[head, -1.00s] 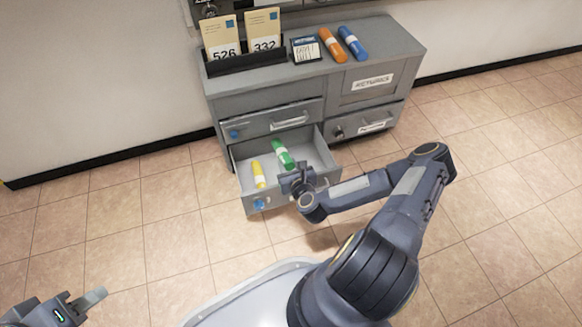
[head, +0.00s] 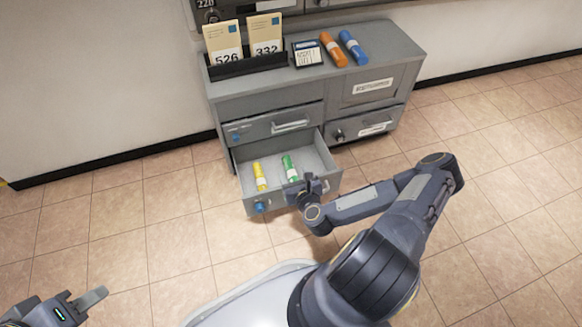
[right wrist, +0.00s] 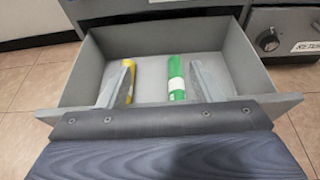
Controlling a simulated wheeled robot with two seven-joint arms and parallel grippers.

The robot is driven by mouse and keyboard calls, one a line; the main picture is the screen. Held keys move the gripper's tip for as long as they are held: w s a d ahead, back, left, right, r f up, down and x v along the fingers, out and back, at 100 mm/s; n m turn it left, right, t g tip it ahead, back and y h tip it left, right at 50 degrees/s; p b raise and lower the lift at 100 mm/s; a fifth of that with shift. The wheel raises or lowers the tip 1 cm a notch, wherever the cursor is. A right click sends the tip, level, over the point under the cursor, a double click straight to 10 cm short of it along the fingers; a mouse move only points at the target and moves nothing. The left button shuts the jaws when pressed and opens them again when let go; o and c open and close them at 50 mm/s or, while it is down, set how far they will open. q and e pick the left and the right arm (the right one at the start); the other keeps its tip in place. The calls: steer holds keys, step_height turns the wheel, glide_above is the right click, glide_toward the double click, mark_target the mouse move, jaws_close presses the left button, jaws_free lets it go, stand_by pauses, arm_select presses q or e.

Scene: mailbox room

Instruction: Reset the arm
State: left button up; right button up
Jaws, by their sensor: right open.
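My right gripper (head: 314,186) is at the front right of the open lower drawer (head: 331,183), by its front edge. In the right wrist view its two fingers (right wrist: 160,85) are spread apart over the drawer with nothing clamped between them. A green marker (head: 290,168) lies in the drawer just beyond the gripper; it also shows in the right wrist view (right wrist: 177,78). A yellow marker (head: 260,176) lies to its left in the drawer. My left gripper (head: 88,303) is only partly in view at the bottom left, and its jaws are unclear.
The grey cabinet (head: 270,96) stands against the wall. On top are a rack with envelopes numbered 526 and 332, a small card stand (head: 307,52), an orange marker (head: 333,49) and a blue marker (head: 353,47). The tiled floor (head: 130,225) around is clear.

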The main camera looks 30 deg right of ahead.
steer(key=shift+p+v, duration=0.45)
steer(key=shift+v, duration=1.5)
